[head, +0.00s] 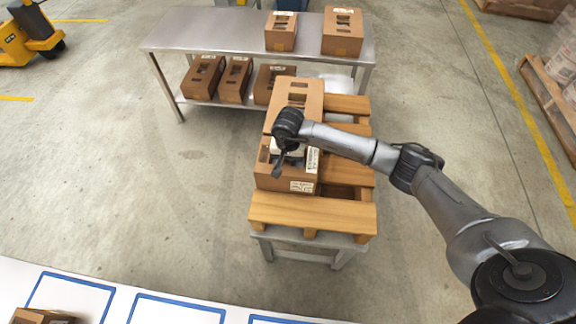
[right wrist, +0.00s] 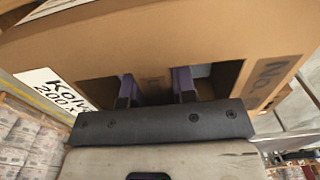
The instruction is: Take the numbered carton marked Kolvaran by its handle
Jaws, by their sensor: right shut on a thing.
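The brown Kolvaran carton (right wrist: 190,48) fills the right wrist view. Its white label (right wrist: 56,88) shows part of the name, and a dark patch reads "No.". My right gripper (right wrist: 155,88) has its two purple fingers in the cut-out holes, shut on the handle strip between them. In the head view the right gripper (head: 284,166) is over the near carton (head: 271,181) on the pallet and hides part of its top. I cannot tell whether the carton is clear of the pallet. My left gripper is in neither view.
Another carton (head: 298,95) stands just behind on the wooden pallet (head: 312,213), which rests on a metal stand (head: 345,256). A steel table (head: 205,30) behind bears two cartons, with several on its shelf. A white surface with blue frames (head: 180,308) lies in front.

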